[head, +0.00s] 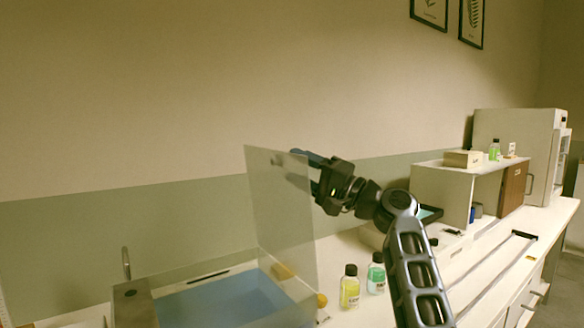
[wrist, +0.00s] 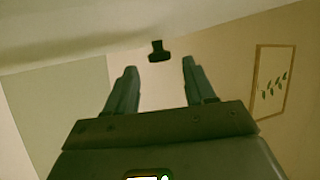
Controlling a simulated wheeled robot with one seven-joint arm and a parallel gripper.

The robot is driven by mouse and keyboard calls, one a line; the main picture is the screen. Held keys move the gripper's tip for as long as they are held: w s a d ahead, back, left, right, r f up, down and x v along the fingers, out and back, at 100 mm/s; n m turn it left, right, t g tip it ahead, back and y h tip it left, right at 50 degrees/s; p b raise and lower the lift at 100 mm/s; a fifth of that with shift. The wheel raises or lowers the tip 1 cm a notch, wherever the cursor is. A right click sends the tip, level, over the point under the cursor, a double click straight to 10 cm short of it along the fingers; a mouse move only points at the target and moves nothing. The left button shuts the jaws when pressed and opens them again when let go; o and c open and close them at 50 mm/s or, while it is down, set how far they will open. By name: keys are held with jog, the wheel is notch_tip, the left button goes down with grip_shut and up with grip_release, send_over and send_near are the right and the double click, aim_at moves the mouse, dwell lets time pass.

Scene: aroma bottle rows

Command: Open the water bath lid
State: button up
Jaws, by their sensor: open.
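The water bath (head: 132,306) stands at the lower left of the head view with blue water (head: 230,300) inside. Its clear lid (head: 275,215) stands raised, close to upright, at the bath's right side. My gripper (head: 300,170) is open near the lid's upper right edge, fingers toward it. In the wrist view my gripper (wrist: 159,66) shows two parted fingers with nothing between them. A small dark knob-like piece (wrist: 158,51) lies just past the fingertips, apart from them; it looks like the lid's handle. Whether a finger touches the lid is unclear.
A yellow bottle (head: 350,287) and a green bottle (head: 376,274) stand on the counter right of the bath, close to my arm. A shelf unit (head: 440,190) and a large pale cabinet (head: 515,135) stand farther right. A tap (head: 126,263) rises behind the bath.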

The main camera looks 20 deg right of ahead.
jog(key=shift+b+v, duration=0.3)
jog(key=shift+v, duration=2.35)
